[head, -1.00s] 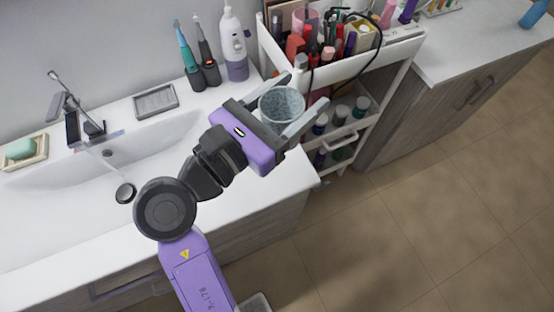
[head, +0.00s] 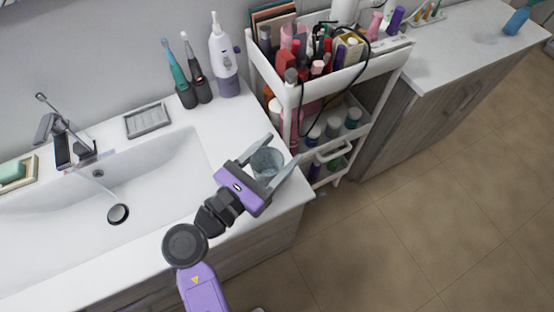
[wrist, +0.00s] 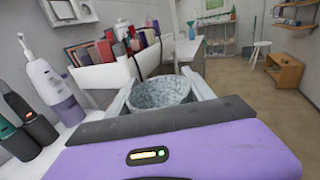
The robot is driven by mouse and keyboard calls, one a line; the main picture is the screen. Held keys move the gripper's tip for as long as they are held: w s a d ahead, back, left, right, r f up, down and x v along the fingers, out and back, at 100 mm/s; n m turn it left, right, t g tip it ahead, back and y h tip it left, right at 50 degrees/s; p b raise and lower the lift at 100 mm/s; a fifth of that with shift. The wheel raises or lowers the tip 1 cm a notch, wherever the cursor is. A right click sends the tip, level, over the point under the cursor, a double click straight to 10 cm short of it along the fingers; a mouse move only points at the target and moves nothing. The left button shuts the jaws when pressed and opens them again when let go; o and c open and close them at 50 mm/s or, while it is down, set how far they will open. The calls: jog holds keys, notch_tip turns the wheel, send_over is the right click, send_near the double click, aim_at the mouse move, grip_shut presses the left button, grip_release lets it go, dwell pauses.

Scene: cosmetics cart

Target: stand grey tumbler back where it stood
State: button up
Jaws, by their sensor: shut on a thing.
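The grey tumbler (head: 266,164) is a speckled open cup held between the two fingers of my gripper (head: 278,158). In the head view it is over the right end of the white sink counter (head: 240,128), near the counter's edge by the cart. In the wrist view the tumbler (wrist: 160,92) shows upright with its rim up, between the fingers. My gripper is shut on it. The tumbler's base is hidden, so I cannot tell whether it touches the counter.
A white cart (head: 292,98) full of cosmetics stands just right of the counter. Two electric toothbrushes (head: 185,92) and a white and purple oral irrigator (head: 226,60) stand at the back. A grey soap dish (head: 148,120) lies left of them. The sink basin (head: 110,180) is at left.

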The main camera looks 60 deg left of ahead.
aim_at(277, 162)
jog(key=shift+f, duration=1.95)
jog(key=o, duration=1.5)
jog(key=shift+o, duration=0.2)
jog(key=b+v, duration=0.2)
jog(key=v, duration=1)
jog(key=shift+s+r, duration=0.1)
